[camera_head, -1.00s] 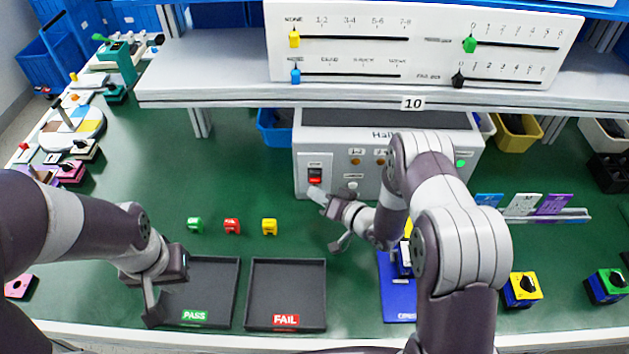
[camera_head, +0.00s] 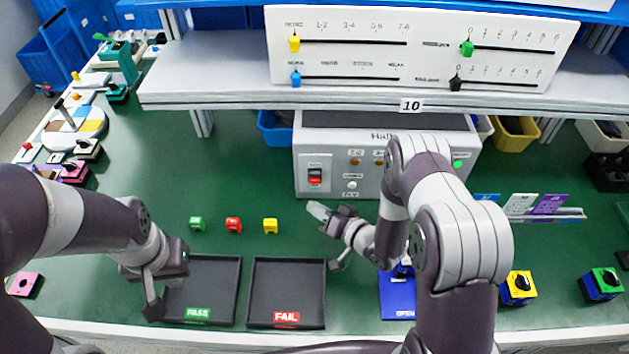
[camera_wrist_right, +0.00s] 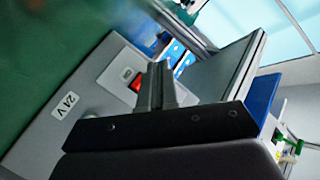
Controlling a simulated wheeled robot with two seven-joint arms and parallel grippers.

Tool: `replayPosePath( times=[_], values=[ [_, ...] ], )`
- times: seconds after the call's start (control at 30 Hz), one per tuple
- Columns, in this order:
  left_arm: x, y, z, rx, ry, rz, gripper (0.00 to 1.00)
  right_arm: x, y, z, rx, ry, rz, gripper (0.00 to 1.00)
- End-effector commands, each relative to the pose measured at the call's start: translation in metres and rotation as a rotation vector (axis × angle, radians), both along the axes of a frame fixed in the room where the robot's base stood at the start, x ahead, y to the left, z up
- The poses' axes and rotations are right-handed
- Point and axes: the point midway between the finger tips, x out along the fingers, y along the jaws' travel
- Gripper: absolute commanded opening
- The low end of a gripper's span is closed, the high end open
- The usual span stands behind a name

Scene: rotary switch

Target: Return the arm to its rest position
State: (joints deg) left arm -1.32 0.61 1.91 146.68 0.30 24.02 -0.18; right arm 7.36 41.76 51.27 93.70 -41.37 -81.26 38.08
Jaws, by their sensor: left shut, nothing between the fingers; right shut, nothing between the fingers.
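My right gripper (camera_head: 318,211) is shut and empty. It hangs above the green bench in front of the grey test box (camera_head: 440,178), apart from it. In the right wrist view its shut fingers (camera_wrist_right: 158,88) show in front of the box's red rocker switch (camera_wrist_right: 137,86). That switch (camera_head: 315,176) is fully visible in the head view. My left gripper (camera_head: 152,304) is shut and empty at the left edge of the PASS tray (camera_head: 212,280).
Green, red and yellow small blocks (camera_head: 233,225) stand behind the PASS and FAIL (camera_head: 288,285) trays. A blue base (camera_head: 397,300) lies partly behind my right arm. Rotary switches (camera_head: 519,288) stand at the right. A shelf (camera_head: 230,85) with a slider panel overhangs the box.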

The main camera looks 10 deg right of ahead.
Motion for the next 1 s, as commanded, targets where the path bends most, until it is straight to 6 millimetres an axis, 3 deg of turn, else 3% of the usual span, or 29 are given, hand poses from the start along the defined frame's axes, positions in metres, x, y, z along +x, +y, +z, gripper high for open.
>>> replayPosePath(
  times=[0.4,0.5,0.6,0.67,0.77,0.8,0.9,1.0],
  values=[
    [0.0,0.0,0.0,0.0,0.0,0.0,0.0,0.003,-0.001,0.001,-0.02,0.004,-0.003,0.0],
    [0.0,0.0,0.0,0.0,0.0,0.0,0.0,0.017,-0.013,0.013,-0.179,0.052,-0.028,0.0],
    [0.0,0.0,0.0,0.0,0.0,0.0,0.0,0.021,-0.042,0.041,-0.464,0.192,-0.08,0.0],
    [0.0,0.0,0.0,0.0,0.0,0.0,0.0,0.003,-0.061,0.064,-0.62,0.32,-0.099,0.0],
    [0.0,0.0,0.0,0.0,0.0,0.0,0.0,-0.058,-0.08,0.1,-0.784,0.555,-0.082,0.0],
    [0.0,0.0,-0.001,0.0,0.0,0.0,0.0,-0.087,-0.082,0.112,-0.816,0.643,-0.058,0.0],
    [0.0,0.0,-0.001,0.0,0.0,0.0,0.0,-0.146,-0.08,0.132,-0.842,0.804,0.012,0.0],
    [0.0,0.0,-0.001,0.0,0.0,0.0,0.0,-0.18,-0.075,0.141,-0.841,0.887,0.066,0.0]
  ],
)
